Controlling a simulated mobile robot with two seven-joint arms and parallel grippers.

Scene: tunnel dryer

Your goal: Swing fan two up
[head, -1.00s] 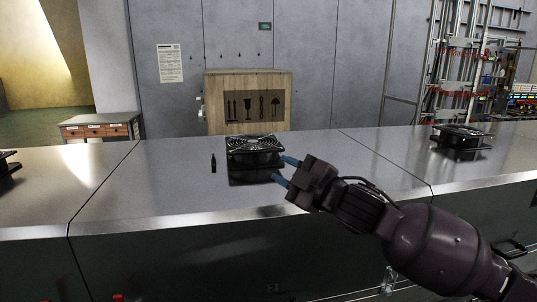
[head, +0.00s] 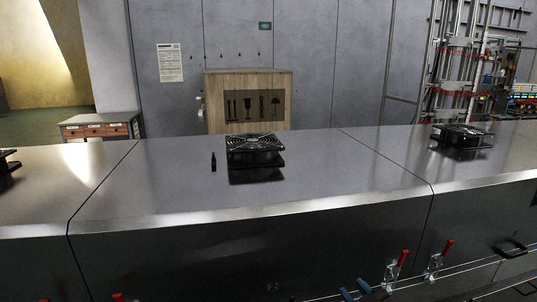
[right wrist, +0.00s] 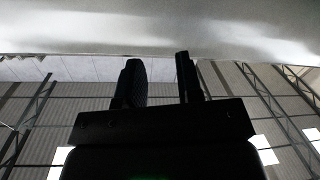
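Three black fan units show on the steel dryer top (head: 150,190) in the head view. The middle fan (head: 255,145) lies with its round grille facing up. Another fan (head: 460,135) stands at the right, and one (head: 8,160) is cut off at the left edge. My left gripper is not in view.
Red-handled clamps (head: 404,258) (head: 449,247) and a black handle (head: 513,248) are on the dryer's front. A small black upright piece (head: 213,162) stands left of the middle fan. A wooden crate (head: 280,87) is behind. The top around the fans is clear.

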